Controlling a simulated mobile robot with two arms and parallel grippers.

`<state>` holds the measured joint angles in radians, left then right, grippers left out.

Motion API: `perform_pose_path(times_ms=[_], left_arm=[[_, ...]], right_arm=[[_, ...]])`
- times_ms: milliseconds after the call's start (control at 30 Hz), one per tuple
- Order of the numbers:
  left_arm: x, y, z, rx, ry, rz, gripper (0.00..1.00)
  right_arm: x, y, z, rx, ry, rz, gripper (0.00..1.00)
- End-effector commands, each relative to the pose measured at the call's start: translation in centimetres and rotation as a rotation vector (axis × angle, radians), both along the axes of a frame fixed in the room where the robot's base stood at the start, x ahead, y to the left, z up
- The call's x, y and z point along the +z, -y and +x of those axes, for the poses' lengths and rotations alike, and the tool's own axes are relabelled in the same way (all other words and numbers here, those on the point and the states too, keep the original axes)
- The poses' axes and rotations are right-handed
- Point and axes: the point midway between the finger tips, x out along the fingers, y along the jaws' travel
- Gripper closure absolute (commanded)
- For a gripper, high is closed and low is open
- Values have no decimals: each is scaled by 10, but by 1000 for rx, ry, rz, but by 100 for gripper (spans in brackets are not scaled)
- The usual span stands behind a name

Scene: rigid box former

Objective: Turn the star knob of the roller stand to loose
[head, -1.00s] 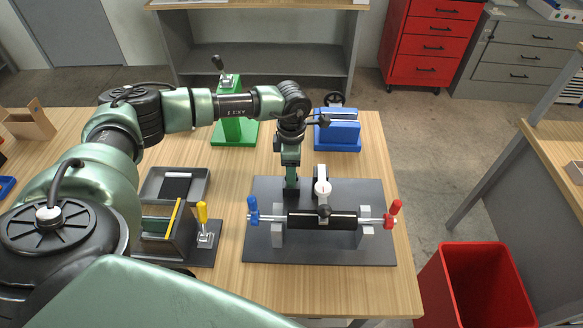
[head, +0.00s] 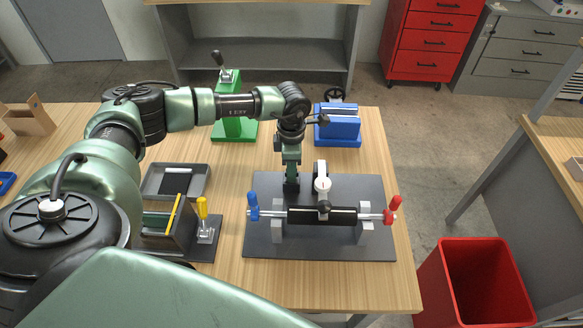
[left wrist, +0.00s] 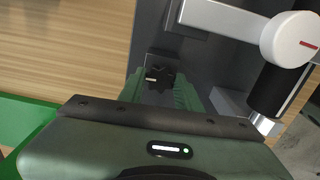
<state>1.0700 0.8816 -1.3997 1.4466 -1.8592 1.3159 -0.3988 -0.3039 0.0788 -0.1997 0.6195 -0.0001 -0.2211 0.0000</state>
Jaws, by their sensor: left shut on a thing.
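The roller stand has a dark grey base plate (head: 350,247) on the table, with a black roller (head: 322,216) between two grey posts. The black star knob (left wrist: 158,78) shows in the left wrist view, with a pale mark on its left part. My left gripper (head: 291,188) points down at the left rear of the plate and hides the knob in the head view. In the left wrist view its green fingers (left wrist: 165,92) stand on either side of the knob, shut on it. My right gripper is not in view.
A white round-headed arm (head: 322,185) stands close right of my left gripper. A blue handle (head: 253,205) and a red handle (head: 392,212) flank the roller. A blue vise (head: 338,132) and green stand (head: 232,130) are behind.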

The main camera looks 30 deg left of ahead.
Motion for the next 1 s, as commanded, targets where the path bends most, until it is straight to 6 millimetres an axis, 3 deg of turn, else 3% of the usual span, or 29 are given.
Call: perform_pose_path(times_ms=[267, 1000], left_arm=[[-2, 0, 0, 179, 1, 1, 100], [-2, 0, 1, 879, 1, 1, 100]], right_arm=[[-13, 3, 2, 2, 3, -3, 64], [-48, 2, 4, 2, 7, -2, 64]])
